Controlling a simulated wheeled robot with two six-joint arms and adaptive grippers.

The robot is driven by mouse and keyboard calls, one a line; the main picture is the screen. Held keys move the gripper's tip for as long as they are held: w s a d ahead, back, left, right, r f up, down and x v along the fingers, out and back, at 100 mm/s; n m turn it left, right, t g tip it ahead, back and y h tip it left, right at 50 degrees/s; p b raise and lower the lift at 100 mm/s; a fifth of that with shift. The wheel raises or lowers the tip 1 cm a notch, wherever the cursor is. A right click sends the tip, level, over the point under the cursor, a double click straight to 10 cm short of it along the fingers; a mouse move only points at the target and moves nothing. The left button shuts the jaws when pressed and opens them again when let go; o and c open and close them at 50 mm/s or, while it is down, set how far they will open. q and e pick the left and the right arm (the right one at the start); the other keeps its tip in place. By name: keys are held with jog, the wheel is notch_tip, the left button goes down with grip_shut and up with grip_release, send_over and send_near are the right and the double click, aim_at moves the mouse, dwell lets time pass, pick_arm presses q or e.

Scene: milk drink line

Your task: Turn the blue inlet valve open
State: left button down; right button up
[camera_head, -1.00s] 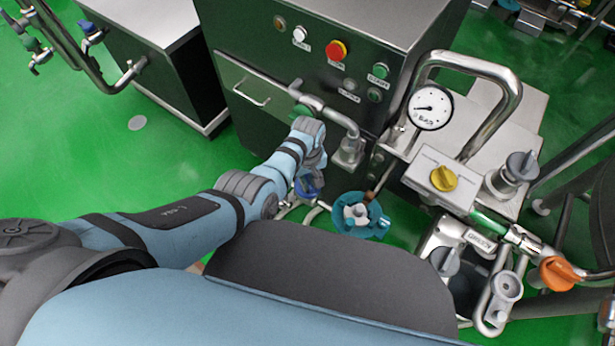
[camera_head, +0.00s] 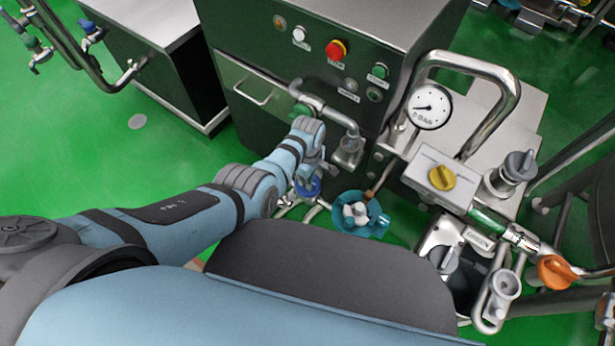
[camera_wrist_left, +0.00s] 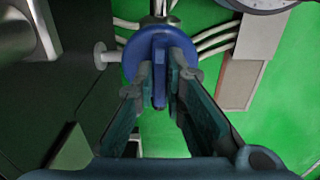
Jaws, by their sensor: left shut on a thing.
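The blue inlet valve (camera_wrist_left: 160,48) has a round blue body with a flat blue handle standing out from it, seen end-on in the left wrist view. In the head view its blue part (camera_head: 307,187) shows low beside the dark machine, partly covered by my gripper. My left gripper (camera_wrist_left: 161,85) is shut on the handle, one finger on each side of it. In the head view the left gripper (camera_head: 311,174) points down at the valve. My right gripper is in neither view.
A teal round fitting (camera_head: 376,225) stands close to the right of the valve. The dark machine (camera_head: 300,78) with buttons rises behind it. A pressure gauge (camera_head: 430,106), a yellow knob (camera_head: 442,179) and an orange valve (camera_head: 557,273) are further right. Green floor is free at left.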

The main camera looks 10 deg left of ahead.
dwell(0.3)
pick_arm(q)
jog(key=c, duration=1.7)
grip_release()
jog(key=shift+o, duration=0.2)
notch_tip(320, 180, up, 12)
jog(key=shift+f, duration=0.1)
